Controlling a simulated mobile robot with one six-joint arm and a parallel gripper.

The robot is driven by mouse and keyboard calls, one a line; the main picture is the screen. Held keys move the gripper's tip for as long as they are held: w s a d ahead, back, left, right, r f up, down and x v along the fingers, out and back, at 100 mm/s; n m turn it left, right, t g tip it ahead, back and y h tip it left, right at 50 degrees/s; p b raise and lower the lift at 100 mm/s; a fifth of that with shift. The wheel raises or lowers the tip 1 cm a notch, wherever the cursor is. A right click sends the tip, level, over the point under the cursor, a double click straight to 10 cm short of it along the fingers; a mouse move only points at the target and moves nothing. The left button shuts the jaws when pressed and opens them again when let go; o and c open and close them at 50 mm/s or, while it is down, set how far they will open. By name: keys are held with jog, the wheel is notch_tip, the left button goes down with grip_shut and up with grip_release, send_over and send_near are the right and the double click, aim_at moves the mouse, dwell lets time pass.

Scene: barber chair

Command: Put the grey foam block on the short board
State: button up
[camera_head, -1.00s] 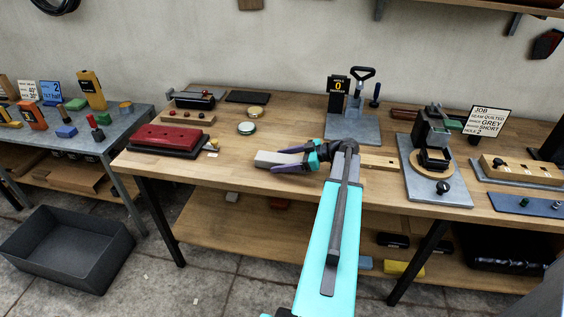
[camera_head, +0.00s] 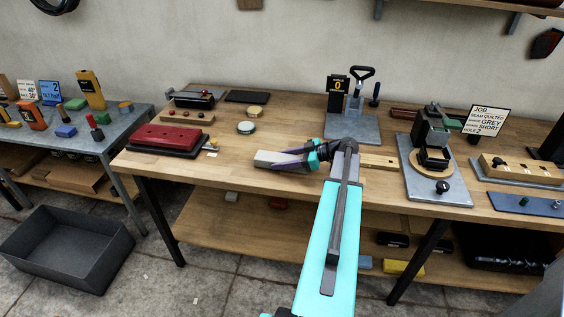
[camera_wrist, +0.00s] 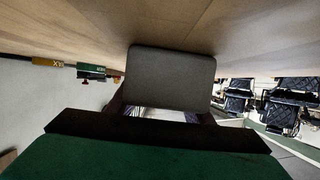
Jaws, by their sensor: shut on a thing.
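The grey foam block (camera_head: 267,158) lies at the front of the wooden bench, between the red padded piece and a light wooden board. My gripper (camera_head: 283,160) is shut on it from the right, with its purple fingers along the block's sides. In the wrist view the grey block (camera_wrist: 171,90) fills the middle, close to the bench top. I cannot tell whether it touches the bench. A light wooden board (camera_head: 379,161) lies just right of my gripper, partly hidden by my wrist; it may be the short board, but I cannot tell its full length.
The red padded piece (camera_head: 172,137) sits to the left. A grey metal base (camera_head: 353,128) with upright tools and a clamp press (camera_head: 433,150) stand right. A job sign (camera_head: 487,121) reads GREY and SHORT.

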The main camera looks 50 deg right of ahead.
jog(key=shift+r, duration=0.15)
jog(key=shift+r+b, duration=0.65)
jog(key=shift+r, duration=0.5)
jog(key=s+a+r+b, duration=0.1)
jog(key=s+a+r, duration=0.1)
jog(key=s+a, duration=0.6)
jog(key=shift+s+a+r, duration=0.25)
jog(key=shift+s+a, duration=0.05)
jog(key=shift+s, duration=0.95)
jog(key=shift+s+a+r+p, duration=0.1)
jog(key=shift+s+p, duration=0.1)
jog(key=shift+p, duration=0.85)
jog(key=s+a+p, duration=0.1)
jog(key=p, duration=0.4)
jog(key=shift+s+a+p, duration=0.2)
jog(key=shift+p, duration=0.6)
